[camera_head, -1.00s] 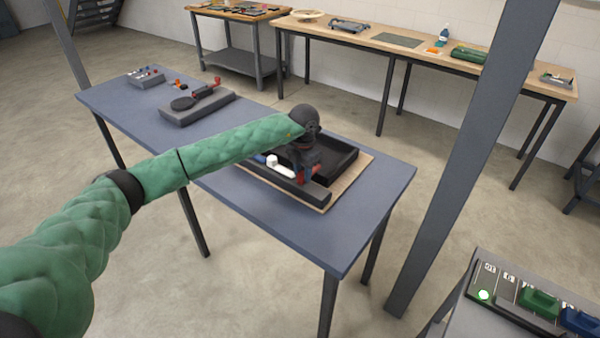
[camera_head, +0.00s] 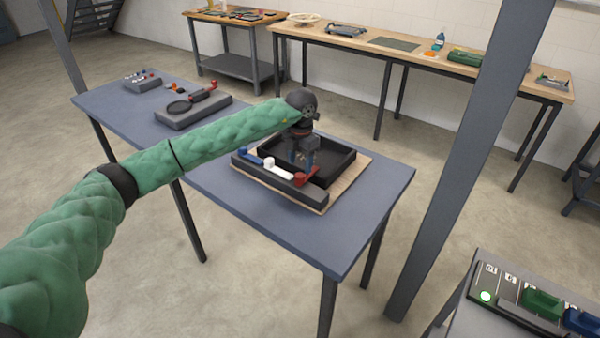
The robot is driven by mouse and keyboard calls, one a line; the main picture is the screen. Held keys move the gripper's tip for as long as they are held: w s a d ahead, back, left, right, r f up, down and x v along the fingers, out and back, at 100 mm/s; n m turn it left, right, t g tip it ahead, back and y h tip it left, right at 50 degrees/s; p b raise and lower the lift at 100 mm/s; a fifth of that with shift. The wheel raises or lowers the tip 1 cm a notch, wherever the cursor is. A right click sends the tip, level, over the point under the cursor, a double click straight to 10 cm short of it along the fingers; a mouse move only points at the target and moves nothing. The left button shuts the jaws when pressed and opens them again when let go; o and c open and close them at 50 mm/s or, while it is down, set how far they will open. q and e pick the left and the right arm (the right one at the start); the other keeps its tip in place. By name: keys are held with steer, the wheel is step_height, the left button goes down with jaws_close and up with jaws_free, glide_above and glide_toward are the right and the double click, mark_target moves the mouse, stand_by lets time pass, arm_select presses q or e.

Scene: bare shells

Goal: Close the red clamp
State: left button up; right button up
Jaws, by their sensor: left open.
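The red clamp (camera_head: 307,175) sits at the right end of the dark front bar of a black tray (camera_head: 341,166). Its short arm slants up to the right. A white clamp (camera_head: 279,171) and a blue clamp (camera_head: 251,156) sit to its left on the same bar. My left gripper (camera_head: 301,163) points down over the tray, just behind the red clamp. It is open, with nothing seen between its fingers. I cannot tell whether a finger touches the red clamp. My right gripper is not in view.
The tray rests on a wooden board (camera_head: 322,207) on the blue-grey table (camera_head: 360,215). A grey block (camera_head: 196,112) with a black ring and a red part stands further left. A grey post (camera_head: 470,160) rises right of the table. The table's front right is bare.

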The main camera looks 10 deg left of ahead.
arm_select(q)
steer(key=shift+r+b, duration=0.4)
steer(key=shift+r, duration=1.15)
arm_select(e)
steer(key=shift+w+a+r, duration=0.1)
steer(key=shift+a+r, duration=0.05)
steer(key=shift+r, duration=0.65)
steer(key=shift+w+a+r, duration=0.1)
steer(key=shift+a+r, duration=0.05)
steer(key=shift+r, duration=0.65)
